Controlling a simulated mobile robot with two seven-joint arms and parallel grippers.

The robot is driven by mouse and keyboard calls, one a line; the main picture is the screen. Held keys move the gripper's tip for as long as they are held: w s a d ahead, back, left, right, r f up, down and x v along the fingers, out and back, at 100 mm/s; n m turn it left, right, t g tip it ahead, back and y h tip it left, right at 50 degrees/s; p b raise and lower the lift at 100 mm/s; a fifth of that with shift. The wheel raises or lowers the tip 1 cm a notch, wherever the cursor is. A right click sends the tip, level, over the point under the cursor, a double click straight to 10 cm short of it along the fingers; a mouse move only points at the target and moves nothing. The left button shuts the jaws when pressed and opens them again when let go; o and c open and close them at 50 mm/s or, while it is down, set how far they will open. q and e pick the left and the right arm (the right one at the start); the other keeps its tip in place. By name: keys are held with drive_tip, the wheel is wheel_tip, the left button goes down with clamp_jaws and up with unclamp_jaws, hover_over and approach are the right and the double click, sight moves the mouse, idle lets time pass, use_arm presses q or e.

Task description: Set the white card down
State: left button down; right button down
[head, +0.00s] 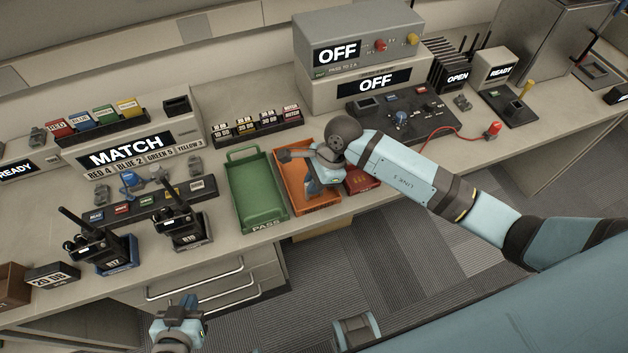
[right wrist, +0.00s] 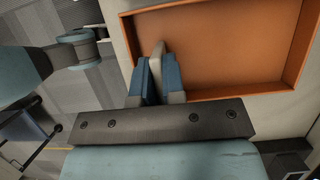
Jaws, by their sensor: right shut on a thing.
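My right gripper (head: 312,186) is over the orange tray (head: 296,205) in the head view, and its arm comes in from the right. In the right wrist view its two blue fingers (right wrist: 158,82) are shut on a thin whitish card (right wrist: 158,56), whose edge sticks out beyond them. The orange tray (right wrist: 215,50) lies behind and to the right of the fingers there. I cannot make out the card in the head view. My left gripper (head: 183,308) is low, in front of the drawers, away from the trays; its finger gap is unclear.
A green PASS tray (head: 257,198) stands left of the orange tray. A red box (head: 361,181) stands close on its right. Two radios (head: 90,245) (head: 182,230) stand at the left front. A MATCH panel (head: 127,152) and card rack (head: 256,124) stand behind.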

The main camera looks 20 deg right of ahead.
drive_tip(key=shift+f, duration=0.1)
drive_tip(key=c, duration=1.2)
unclamp_jaws()
